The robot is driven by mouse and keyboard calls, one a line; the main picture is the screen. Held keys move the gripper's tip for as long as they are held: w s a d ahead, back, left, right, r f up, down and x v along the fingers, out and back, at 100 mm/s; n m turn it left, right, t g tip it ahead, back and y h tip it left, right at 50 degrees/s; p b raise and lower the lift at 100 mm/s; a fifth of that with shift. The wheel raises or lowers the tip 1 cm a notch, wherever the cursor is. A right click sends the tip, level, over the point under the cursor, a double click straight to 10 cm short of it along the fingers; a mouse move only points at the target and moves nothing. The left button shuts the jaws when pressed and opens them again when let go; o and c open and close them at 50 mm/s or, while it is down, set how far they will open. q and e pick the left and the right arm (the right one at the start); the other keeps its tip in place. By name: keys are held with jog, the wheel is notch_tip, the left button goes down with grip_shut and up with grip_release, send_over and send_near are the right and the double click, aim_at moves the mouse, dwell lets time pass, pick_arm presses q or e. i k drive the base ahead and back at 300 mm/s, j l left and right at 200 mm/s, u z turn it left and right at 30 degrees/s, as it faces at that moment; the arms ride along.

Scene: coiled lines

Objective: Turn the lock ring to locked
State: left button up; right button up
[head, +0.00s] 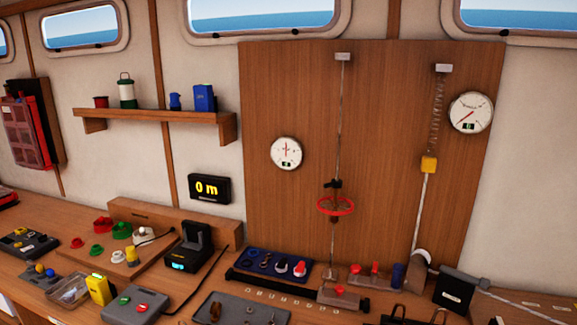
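A red ring (335,206) with spokes sits around the vertical rod (340,125) in front of the wooden back panel. It lies roughly level, below a small black clamp (333,184) on the same rod. It is the most ring-like part in view, but I cannot tell for sure that it is the lock ring, and no locked or unlocked mark is readable. The rod runs down to a grey base with a red part (346,290). Neither of my grippers can be made out in the head view.
A blue tray (273,264) of small parts lies left of the base. A display (209,189) reads 0 m. Gauges hang on the panel (380,160).

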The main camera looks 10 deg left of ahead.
aim_at(334, 184)
jog(key=k+l+u, duration=0.1)
jog(key=u, duration=0.35)
jog(key=k+l+u, duration=0.15)
jog(key=u, duration=0.25)
jog(key=k+l+u, duration=0.15)
jog(key=u, duration=0.3)
